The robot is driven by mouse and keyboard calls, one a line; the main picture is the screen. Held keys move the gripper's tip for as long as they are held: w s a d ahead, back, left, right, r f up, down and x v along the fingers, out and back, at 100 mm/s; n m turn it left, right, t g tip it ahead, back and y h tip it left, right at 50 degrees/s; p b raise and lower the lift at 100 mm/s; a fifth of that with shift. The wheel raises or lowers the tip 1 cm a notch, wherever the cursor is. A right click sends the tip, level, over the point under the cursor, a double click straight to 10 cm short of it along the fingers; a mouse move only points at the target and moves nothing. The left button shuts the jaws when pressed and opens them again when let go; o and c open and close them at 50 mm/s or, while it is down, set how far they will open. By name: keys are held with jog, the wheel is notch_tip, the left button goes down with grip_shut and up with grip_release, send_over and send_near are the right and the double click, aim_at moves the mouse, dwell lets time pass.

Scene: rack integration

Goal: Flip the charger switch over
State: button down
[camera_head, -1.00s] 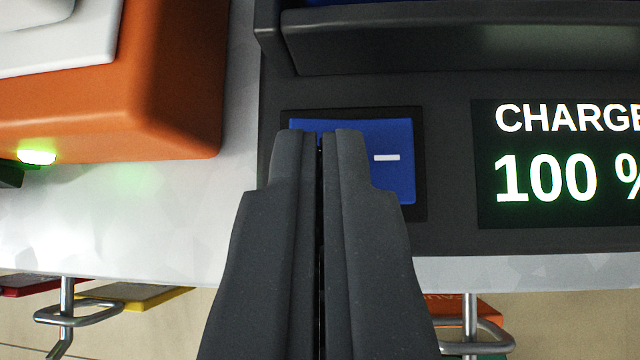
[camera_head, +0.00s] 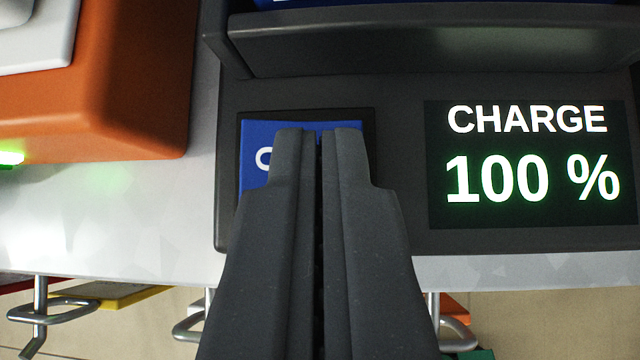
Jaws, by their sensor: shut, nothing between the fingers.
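The charger switch (camera_head: 258,135) is a blue rocker in a dark frame on the front of the dark grey charger (camera_head: 400,85). A white round mark shows at its left part. My gripper (camera_head: 319,135) is shut and empty, with its fingertips over the right part of the switch. The fingers hide much of the switch's middle and lower right. Whether the tips touch it, I cannot tell. The charger's display (camera_head: 530,165) to the right reads CHARGE 100 %.
An orange and white unit (camera_head: 100,110) with a green light stands at the left. The charger sits on a pale grey surface (camera_head: 120,235). Metal hooks (camera_head: 60,312) and coloured items hang below its edge. A ledge juts out above the switch.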

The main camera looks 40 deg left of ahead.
jog(key=shift+r+p, duration=0.3)
jog(key=shift+r, duration=0.3)
jog(key=r, duration=0.1)
jog(key=r+p, duration=0.1)
jog(key=r, duration=0.1)
jog(key=shift+s+d+r, duration=0.15)
jog(key=shift+s+d, duration=0.05)
jog(key=shift+d, duration=0.05)
jog(key=v, duration=0.9)
jog(key=shift+s+d+p, duration=0.15)
jog(key=shift+d+p, duration=0.1)
jog(key=shift+p, duration=0.2)
jog(key=shift+a+b, duration=0.15)
jog(key=shift+b, duration=0.45)
